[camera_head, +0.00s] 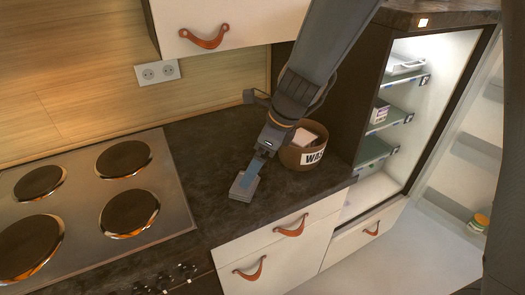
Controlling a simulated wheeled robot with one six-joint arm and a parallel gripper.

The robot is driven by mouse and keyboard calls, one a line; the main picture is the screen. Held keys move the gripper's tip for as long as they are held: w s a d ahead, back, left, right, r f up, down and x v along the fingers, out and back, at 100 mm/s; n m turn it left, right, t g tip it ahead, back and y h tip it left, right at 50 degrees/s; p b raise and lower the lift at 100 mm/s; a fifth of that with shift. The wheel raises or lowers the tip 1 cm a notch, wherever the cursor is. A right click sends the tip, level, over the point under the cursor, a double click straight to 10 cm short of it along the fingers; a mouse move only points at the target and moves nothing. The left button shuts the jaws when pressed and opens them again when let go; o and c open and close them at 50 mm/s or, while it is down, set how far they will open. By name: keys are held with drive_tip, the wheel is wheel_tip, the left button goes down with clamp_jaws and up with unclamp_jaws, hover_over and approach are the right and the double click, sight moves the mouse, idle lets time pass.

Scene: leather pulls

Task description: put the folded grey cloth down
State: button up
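The folded grey cloth (242,188) is a small light grey block at the dark worktop's front part, right of the hob. My gripper (256,171) comes down from above right, and its fingers reach the cloth's upper side. A bluish strip shows between the gripper body and the cloth. The gripper looks shut on the cloth, though the fingertips are small and partly hidden. The cloth is at or just above the worktop (205,150); I cannot tell whether its underside touches.
A round brown basket (291,158) with a lettered label and pale contents stands close right of my gripper. The hob (165,190) with several dark plates lies left. An open, lit fridge (390,130) stands right. White drawers (255,250) with leather pulls are below the worktop edge.

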drive_tip(key=shift+v, duration=2.2)
drive_tip(key=s+d+f+n+h, duration=0.1)
drive_tip(key=s+d+n, duration=0.3)
drive_tip(key=d+n, duration=0.6)
drive_tip(key=s+d+f+n+h, duration=0.1)
drive_tip(key=s+d+n+h, duration=0.2)
drive_tip(key=d+n, duration=0.7)
drive_tip(key=s+d, duration=0.1)
drive_tip(key=d, duration=0.2)
drive_tip(key=shift+f+n+t, duration=0.2)
drive_tip(key=shift+n+t, duration=0.2)
drive_tip(key=shift+d, duration=0.1)
wheel_tip(320, 180, down, 4)
drive_tip(key=b, duration=0.3)
drive_tip(key=shift+g+b, duration=0.3)
drive_tip(key=shift+b, duration=0.05)
drive_tip(key=shift+o, duration=0.5)
